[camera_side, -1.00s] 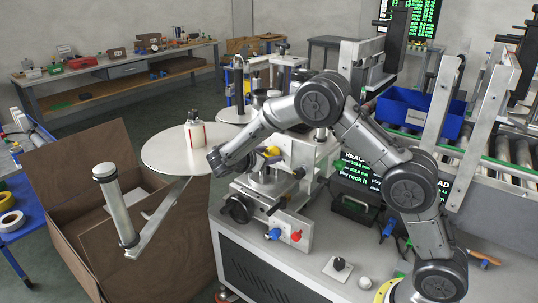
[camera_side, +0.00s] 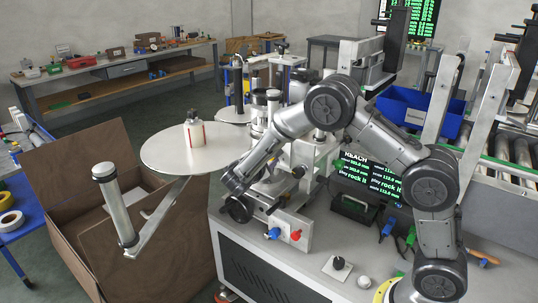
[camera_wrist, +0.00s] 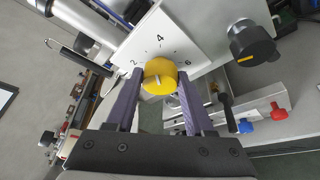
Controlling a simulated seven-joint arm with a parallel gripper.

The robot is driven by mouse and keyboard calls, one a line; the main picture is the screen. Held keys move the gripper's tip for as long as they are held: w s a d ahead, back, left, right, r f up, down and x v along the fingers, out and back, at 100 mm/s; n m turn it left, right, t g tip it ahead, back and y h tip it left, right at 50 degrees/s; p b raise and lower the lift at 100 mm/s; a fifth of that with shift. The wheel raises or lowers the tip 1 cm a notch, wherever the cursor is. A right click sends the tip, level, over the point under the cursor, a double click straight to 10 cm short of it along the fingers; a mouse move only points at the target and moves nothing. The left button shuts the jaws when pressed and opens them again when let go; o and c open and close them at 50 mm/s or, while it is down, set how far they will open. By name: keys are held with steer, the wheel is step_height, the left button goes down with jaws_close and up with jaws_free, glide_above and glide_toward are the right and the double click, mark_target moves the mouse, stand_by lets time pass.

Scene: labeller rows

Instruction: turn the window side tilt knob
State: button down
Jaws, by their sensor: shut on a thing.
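A round yellow knob (camera_wrist: 161,68) with a pale mark on its face sits in front of a white plate (camera_wrist: 152,42) printed with 2, 4 and 6. My gripper (camera_wrist: 161,80) is shut on this knob in the wrist view, one dark finger on each side of it. In the side view my gripper (camera_side: 234,181) is low at the front of the machine, and the arm hides the yellow knob. A black knob with a yellow mark (camera_wrist: 252,43) stands to the right in the wrist view, apart from the fingers.
A blue knob (camera_side: 273,233) and a red knob (camera_side: 295,236) are on the machine's lower front. A round white disc (camera_side: 165,148) with a bottle stands to the left. A black knob (camera_side: 339,263) is on the bench top. An open cardboard box (camera_side: 60,190) stands at far left.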

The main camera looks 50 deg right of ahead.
steer(key=shift+m, duration=0.5)
steer(key=shift+t, duration=0.4)
steer(key=shift+c, duration=1.4)
jaws_free()
steer(key=v, duration=1.4)
steer(key=shift+f, duration=0.3)
